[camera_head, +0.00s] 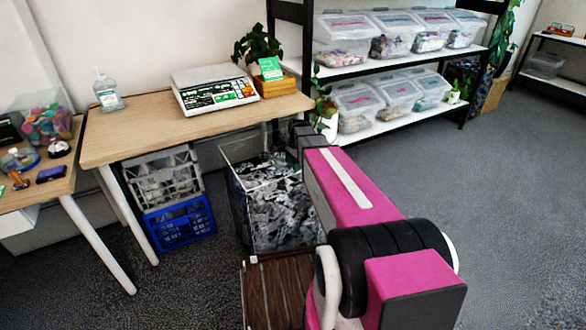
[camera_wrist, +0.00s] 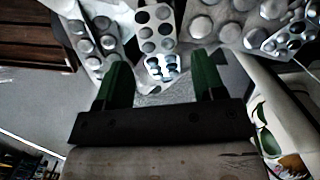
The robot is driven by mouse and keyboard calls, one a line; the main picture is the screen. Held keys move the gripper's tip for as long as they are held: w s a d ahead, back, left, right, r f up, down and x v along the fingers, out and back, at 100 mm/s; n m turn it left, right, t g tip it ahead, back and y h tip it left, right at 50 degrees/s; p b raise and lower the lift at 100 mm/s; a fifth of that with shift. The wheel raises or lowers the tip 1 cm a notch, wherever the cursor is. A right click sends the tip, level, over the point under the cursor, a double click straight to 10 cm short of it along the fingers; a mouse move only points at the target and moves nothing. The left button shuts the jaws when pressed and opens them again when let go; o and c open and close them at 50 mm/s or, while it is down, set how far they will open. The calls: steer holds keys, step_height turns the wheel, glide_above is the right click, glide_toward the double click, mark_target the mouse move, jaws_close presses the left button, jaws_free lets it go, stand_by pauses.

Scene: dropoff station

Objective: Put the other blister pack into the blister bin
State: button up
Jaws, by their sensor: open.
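The clear-walled bin (camera_head: 237,205) beside the wooden table is full of silver blister packs (camera_head: 275,205). My arm reaches over its right side and hides part of it; my gripper cannot be made out in the head view. In the wrist view my gripper (camera_wrist: 162,68) has its two green fingers spread apart. Several silver blister packs with round blisters lie beyond the fingers, among them a pack (camera_wrist: 157,28) ahead of the gap and another (camera_wrist: 95,42) at the left finger. Nothing is clamped between the fingers. I cannot tell which pack is the task's one.
The wooden table (camera_head: 140,127) holds a scale (camera_head: 213,90), a sanitizer bottle (camera_head: 107,92) and a plant. Grey and blue crates (camera_head: 180,222) stand below it. A brown slatted surface (camera_head: 270,290) is in front of the bin. Shelves with clear boxes stand behind; floor at right is clear.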

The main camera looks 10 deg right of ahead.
step_height(320, 180, up, 10)
steer(key=d, duration=0.1)
steer(key=shift+w, duration=0.15)
steer(key=shift+f, duration=0.15)
stand_by(1.1)
